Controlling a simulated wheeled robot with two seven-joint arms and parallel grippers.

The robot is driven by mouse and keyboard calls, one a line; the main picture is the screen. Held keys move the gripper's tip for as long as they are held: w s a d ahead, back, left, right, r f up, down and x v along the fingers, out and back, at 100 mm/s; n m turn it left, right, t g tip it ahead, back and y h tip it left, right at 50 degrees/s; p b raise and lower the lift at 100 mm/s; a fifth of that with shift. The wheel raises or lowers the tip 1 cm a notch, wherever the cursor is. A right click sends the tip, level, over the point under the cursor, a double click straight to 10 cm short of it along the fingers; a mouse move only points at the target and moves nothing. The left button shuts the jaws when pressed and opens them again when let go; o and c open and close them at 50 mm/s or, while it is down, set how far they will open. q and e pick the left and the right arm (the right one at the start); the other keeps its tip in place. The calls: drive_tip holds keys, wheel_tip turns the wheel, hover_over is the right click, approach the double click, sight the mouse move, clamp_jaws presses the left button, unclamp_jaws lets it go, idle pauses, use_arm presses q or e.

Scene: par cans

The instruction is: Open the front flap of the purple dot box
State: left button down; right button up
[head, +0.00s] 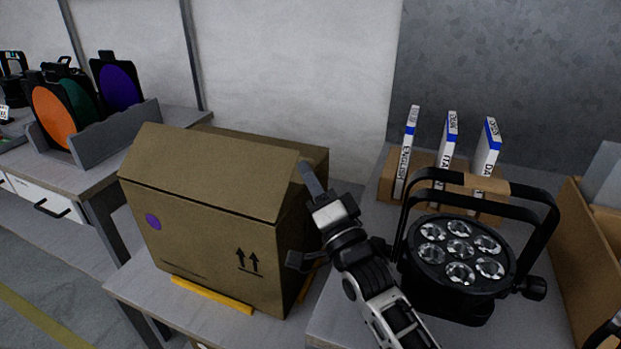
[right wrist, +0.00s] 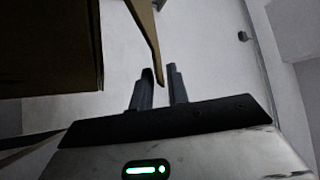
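The cardboard box with a purple dot (head: 153,222) stands on the table at the middle left. Its front flap (head: 215,170) slants up and back from the front top edge. My right gripper (head: 309,176) is at the flap's right upper corner. In the right wrist view the thin brown edge of the flap (right wrist: 150,45) runs down between the two fingers of my right gripper (right wrist: 161,84). Narrow gaps show beside it, so the fingers look slightly open around the edge. The box's inside is hidden. My left gripper is not in view.
A black par can (head: 458,265) with a raised yoke stands right of my right arm. Booklets in a cardboard holder (head: 390,180) stand behind it. An open carton (head: 590,260) is at the right edge. A yellow strip (head: 212,295) lies at the box's front foot. Coloured filters stand on the left table.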

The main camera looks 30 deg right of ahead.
drive_tip(key=shift+o, duration=0.3)
drive_tip(key=shift+s+f, duration=0.1)
drive_tip(key=b+v, duration=0.1)
drive_tip(key=v, duration=0.6)
drive_tip(key=shift+s, duration=0.15)
